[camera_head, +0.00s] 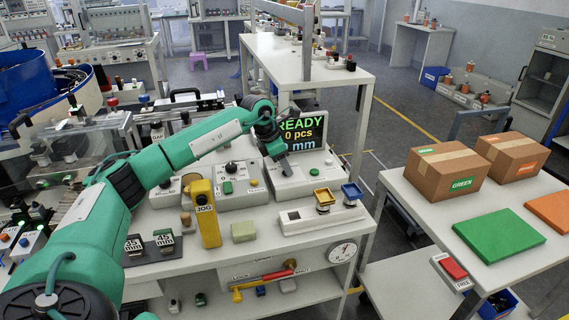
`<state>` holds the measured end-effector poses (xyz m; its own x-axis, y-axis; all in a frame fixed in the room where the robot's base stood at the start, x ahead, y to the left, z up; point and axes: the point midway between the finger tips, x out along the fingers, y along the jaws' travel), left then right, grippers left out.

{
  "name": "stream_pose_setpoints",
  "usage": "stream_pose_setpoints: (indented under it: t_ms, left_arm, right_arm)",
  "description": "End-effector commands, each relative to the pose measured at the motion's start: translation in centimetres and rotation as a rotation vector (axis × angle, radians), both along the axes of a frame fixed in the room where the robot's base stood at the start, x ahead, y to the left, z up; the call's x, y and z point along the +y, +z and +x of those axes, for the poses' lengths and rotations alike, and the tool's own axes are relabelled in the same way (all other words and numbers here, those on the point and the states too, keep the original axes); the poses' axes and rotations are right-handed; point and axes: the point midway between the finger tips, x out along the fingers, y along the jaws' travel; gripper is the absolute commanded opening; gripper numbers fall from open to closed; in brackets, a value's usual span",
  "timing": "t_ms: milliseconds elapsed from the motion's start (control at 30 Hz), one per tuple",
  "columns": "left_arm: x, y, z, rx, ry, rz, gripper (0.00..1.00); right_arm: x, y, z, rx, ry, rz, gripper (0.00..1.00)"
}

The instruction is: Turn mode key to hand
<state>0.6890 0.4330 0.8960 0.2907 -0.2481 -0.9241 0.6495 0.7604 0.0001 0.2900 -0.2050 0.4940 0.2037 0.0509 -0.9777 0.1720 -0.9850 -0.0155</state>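The control box with the display (301,134) reading "READY", "0 pcs" and "mm" stands at the back of the workbench. My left gripper (285,168) points down at the left part of this box's sloped front panel (308,178). The gripper covers that part of the panel, and I cannot make out a mode key there. Whether its fingers are open or shut, or touch anything, is too small to tell. A neighbouring panel to the left has a black dial (231,167) and a green button (228,187). My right gripper is not in view.
A yellow JOG pendant (205,213), a sponge-like block (243,232) and a white tray (305,219) stand in front of the panels. Yellow and blue funnel-like pieces stand by the tray. Two cardboard boxes (447,172) are on the right table.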

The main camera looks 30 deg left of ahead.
Motion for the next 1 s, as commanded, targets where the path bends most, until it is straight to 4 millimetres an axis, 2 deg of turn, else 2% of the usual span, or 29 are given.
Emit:
stream_pose_setpoints:
  t_ms: [33, 100, 367, 467, 567, 1000]
  left_arm:
    - [0.0, 0.1, 0.0, 0.000, 0.001, 0.000, 0.50]
    - [0.0, 0.1, 0.0, 0.000, 0.001, 0.000, 0.58]
    - [0.0, 0.1, 0.0, -0.001, 0.000, -0.001, 0.58]
    - [0.2, 0.7, -0.2, -0.001, 0.000, 0.000, 0.58]
    - [0.5, 2.0, -0.5, -0.004, 0.001, 0.000, 0.58]
    - [2.9, 10.7, -3.3, -0.004, 0.002, 0.000, 0.58]
  right_arm:
    - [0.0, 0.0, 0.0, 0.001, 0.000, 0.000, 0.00]
    - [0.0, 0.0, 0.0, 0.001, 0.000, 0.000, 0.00]
    - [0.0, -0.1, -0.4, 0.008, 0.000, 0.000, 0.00]
    - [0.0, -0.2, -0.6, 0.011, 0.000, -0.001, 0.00]
    - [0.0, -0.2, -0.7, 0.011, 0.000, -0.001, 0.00]
    - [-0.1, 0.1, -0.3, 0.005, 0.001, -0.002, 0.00]
